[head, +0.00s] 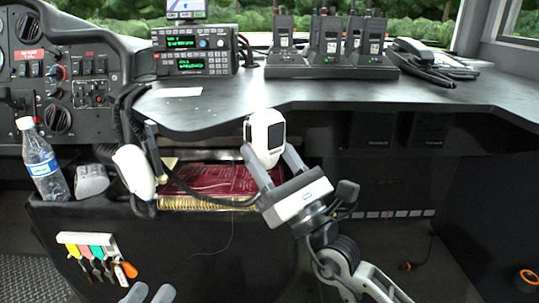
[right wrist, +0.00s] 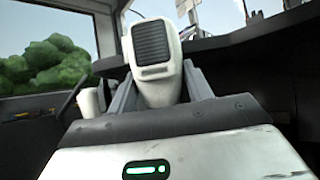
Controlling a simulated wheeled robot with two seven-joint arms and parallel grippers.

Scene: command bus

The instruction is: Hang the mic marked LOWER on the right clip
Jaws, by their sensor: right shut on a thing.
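A white hand mic (head: 266,134) with a dark grille is held upright between the fingers of my right gripper (head: 270,168), just in front of the desk edge. In the right wrist view the same mic (right wrist: 156,55) stands between the fingers, grille facing the camera. A second white mic (head: 134,172) hangs lower at the left beside dark coiled cords. I cannot read LOWER on either mic. I cannot make out the right clip. The fingertips of my left gripper (head: 149,293) show at the bottom edge, apart, with nothing between them.
Two stacked radios (head: 194,51) stand on the black desk (head: 235,108). Handheld radios in a charger (head: 330,68) and a phone (head: 420,60) sit to the right. A cord crosses the binders.

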